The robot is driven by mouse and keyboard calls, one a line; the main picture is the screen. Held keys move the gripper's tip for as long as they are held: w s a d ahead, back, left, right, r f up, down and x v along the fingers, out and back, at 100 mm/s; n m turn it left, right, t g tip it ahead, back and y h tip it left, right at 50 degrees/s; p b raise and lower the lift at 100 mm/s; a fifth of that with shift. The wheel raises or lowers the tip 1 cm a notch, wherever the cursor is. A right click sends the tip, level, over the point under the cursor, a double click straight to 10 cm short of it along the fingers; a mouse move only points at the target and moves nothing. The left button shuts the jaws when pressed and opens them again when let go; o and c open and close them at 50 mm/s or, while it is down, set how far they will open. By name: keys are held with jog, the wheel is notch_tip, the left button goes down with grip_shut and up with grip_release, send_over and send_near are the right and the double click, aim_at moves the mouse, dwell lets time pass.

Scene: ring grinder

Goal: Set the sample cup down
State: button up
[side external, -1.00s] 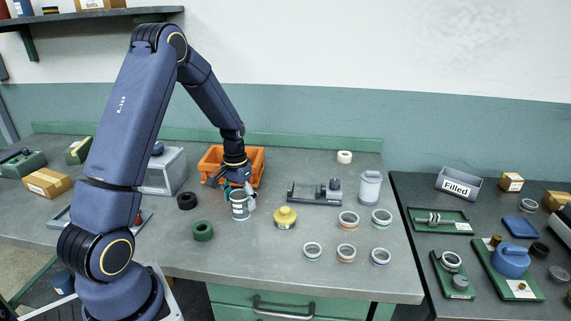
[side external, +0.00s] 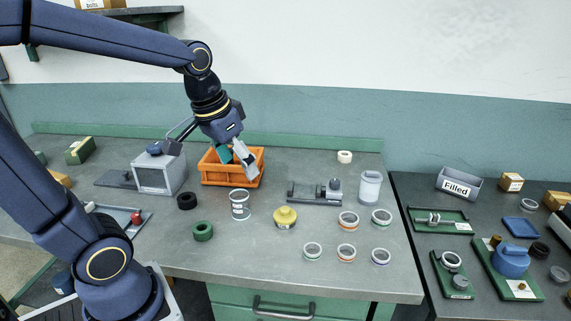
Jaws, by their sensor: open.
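The sample cup (side external: 240,205) is a clear, pale cup with a white label. It stands upright on the grey bench, between the dark and green rings and the yellow-topped piece. My gripper (side external: 222,160) is open and apart from the cup, above and behind it, over the orange crate. One grey finger reaches down in front of the crate's right part. The other finger is partly hidden by the hand.
The orange crate (side external: 230,182) stands behind the cup. A black ring (side external: 187,201), a green ring (side external: 202,231) and a yellow-topped piece (side external: 285,217) are near it. A grey box-like device (side external: 158,177) is at left.

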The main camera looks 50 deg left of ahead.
jog(key=s+d+m+t, duration=0.1)
jog(key=s+d+t, duration=0.1)
jog(key=s+d, duration=0.3)
jog(key=shift+s+r+m+h, duration=0.3)
jog(key=shift+s+r, duration=0.05)
jog(key=shift+s, duration=0.55)
dwell(0.3)
